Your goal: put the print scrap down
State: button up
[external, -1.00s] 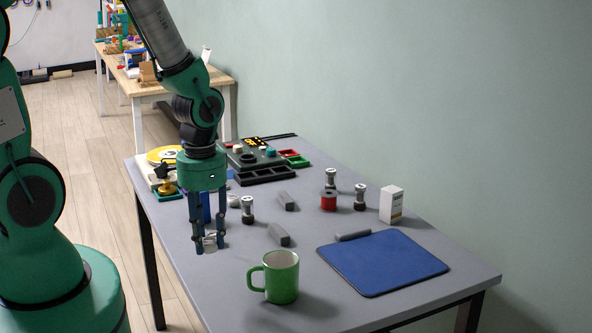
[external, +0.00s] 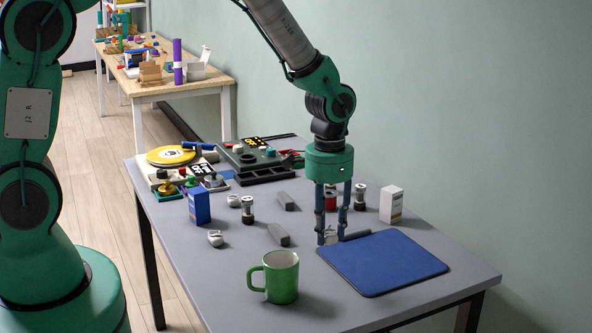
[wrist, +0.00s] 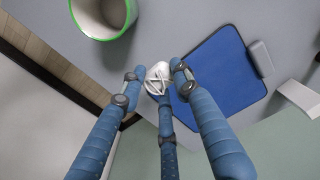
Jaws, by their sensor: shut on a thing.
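The print scrap (wrist: 159,76) is a small white piece with an open lattice, seen between my fingertips in the wrist view. In the external view only a little of it (external: 331,237) shows, pale, between the fingers. My gripper (external: 330,239) is shut on it and points down near the back-left corner of the blue mat (external: 385,265). I cannot tell how far the scrap is above the table or mat. In the wrist view my gripper (wrist: 155,80) has the mat (wrist: 218,70) to its right.
A green mug (external: 281,278) stands in front-left of my gripper. A grey bar (external: 279,234) lies to the left, with small silver pieces (external: 216,239) beyond. A red spool (external: 330,199), metal parts and a white box (external: 391,205) stand close behind.

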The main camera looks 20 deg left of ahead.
jog(key=f, duration=0.1)
jog(key=d+f, duration=0.1)
jog(key=f, duration=0.3)
jog(key=shift+w+d, duration=0.25)
jog(key=shift+w+f, duration=0.1)
jog(key=b, duration=0.3)
send_over(386, 261)
jog(key=shift+f, duration=0.7)
jog(key=shift+f+b, duration=0.45)
jog(key=shift+f, duration=1.3)
jog(key=shift+f, duration=0.15)
